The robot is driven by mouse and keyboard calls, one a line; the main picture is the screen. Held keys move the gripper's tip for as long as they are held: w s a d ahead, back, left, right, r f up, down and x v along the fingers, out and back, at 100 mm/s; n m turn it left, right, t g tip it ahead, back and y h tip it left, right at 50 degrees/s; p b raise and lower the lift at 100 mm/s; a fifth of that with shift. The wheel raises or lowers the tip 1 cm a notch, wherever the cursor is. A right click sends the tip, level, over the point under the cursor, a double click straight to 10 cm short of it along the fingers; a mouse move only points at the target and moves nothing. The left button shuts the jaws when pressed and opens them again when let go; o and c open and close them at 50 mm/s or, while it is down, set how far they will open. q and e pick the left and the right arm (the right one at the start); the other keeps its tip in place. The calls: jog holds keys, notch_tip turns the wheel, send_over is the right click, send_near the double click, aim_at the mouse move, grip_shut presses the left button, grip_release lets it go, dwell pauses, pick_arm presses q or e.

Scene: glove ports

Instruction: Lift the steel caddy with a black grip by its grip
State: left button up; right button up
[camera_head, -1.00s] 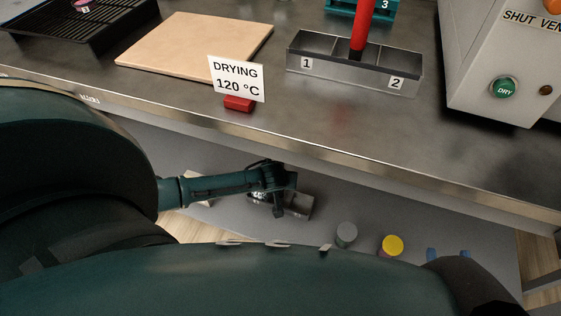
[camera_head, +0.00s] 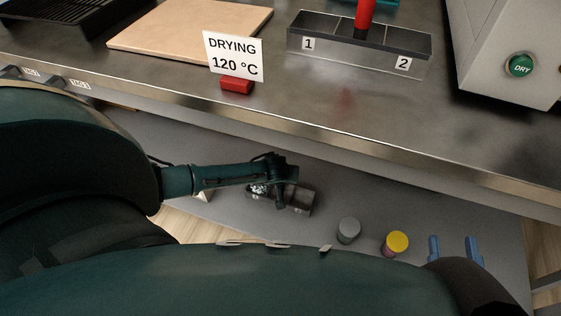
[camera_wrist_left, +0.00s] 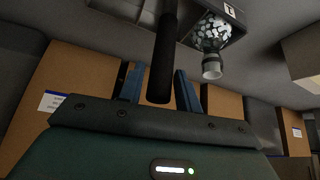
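The steel caddy (camera_head: 301,203) stands on the grey lower surface below the bench, partly hidden by my left arm. One compartment looks empty; another holds a clear container of white pellets (camera_wrist_left: 211,32). Its black grip (camera_wrist_left: 162,60) shows in the left wrist view. My left gripper (camera_wrist_left: 157,84) is open there, its blue fingers on either side of the grip, with a gap visible at the left finger. In the head view my left gripper is mostly hidden behind its own wrist. My right gripper (camera_head: 454,249) is open and empty at the lower right, clear of the caddy.
A grey-lidded jar (camera_head: 349,230) and a yellow-lidded jar (camera_head: 397,242) stand right of the caddy. The bench edge (camera_head: 330,146) overhangs this space. On the bench are another steel caddy with a red grip (camera_head: 366,14), a drying sign (camera_head: 234,56) and a tan board (camera_head: 185,32).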

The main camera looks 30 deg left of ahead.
pick_arm(q)
grip_shut()
dwell(0.5)
